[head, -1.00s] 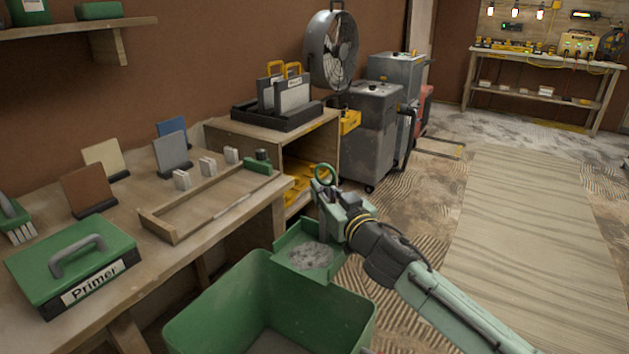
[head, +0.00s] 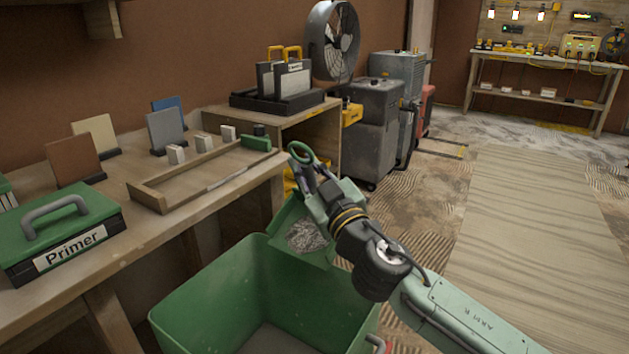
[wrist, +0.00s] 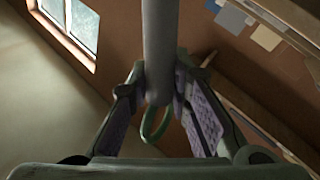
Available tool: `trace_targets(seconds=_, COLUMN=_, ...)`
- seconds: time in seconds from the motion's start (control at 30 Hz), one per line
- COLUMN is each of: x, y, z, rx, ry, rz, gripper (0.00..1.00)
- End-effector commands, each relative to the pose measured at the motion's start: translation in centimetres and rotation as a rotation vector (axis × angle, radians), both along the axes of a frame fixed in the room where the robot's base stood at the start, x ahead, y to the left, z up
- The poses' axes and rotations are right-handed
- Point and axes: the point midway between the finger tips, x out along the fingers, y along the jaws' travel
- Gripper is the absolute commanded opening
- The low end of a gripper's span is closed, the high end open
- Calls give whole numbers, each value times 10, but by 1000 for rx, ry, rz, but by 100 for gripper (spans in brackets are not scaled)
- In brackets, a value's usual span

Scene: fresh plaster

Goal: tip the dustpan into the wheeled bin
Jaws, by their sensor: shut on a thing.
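The green dustpan (head: 301,238) holds a heap of grey dust and debris (head: 306,237). It is tilted and hangs over the far rim of the wheeled bin. My gripper (head: 308,178) is shut on the dustpan's handle, whose green ring end (head: 301,152) sticks out past the fingers. In the wrist view the grey handle (wrist: 158,50) runs between my two fingers, with the green ring (wrist: 156,124) behind. The open green wheeled bin (head: 200,318) stands below, at the bottom of the head view. Its visible inside looks empty; its wheels are hidden.
A wooden workbench (head: 150,222) on the left carries a green Primer box (head: 62,232), sample boards and a wooden frame. Grey wheeled machines (head: 370,130) and a fan (head: 332,42) stand behind. The floor on the right (head: 530,220) is clear.

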Motion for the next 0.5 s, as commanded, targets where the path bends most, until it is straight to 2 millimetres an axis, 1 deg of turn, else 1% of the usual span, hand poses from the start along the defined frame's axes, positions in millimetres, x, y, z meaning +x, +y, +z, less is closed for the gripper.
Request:
trace_targets(seconds=0.03, x=-4, y=3, z=-5, rx=-18, ry=-25, rz=0, gripper=0)
trace_targets(seconds=0.1, x=-10, y=7, z=-5, rx=-42, ry=-60, rz=1, gripper=0)
trace_targets(seconds=0.5, x=-38, y=28, z=-18, rx=-151, ry=-213, rz=1, gripper=0)
